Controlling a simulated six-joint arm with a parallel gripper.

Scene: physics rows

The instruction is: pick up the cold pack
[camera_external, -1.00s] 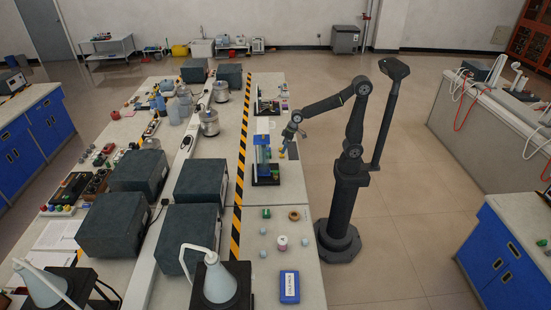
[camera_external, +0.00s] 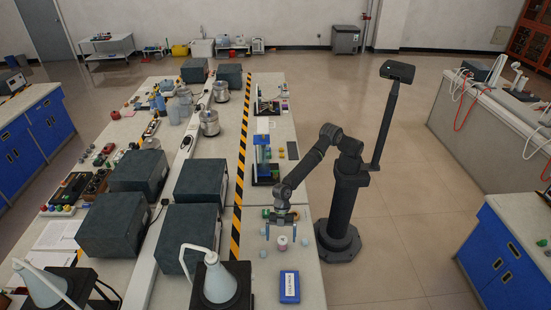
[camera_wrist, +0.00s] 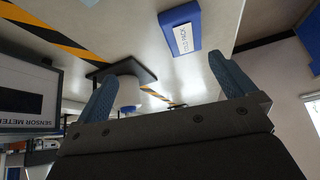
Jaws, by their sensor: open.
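The cold pack (camera_external: 289,287) is a blue block with a white label on top, lying flat near the front edge of the table in the external view. It also shows in the wrist view (camera_wrist: 180,29), up beyond the fingers, with its label visible. My gripper (camera_external: 281,232) is open and empty above the table, over the small items behind the cold pack and apart from it. In the wrist view its two blue fingers (camera_wrist: 165,88) are spread wide with nothing between them.
A white-pink cylinder (camera_external: 281,243) and several small pale pieces lie beneath and around my gripper. A grey cone on a black base (camera_external: 221,284) stands left of the cold pack. The table (camera_external: 262,292) is bare close around the cold pack.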

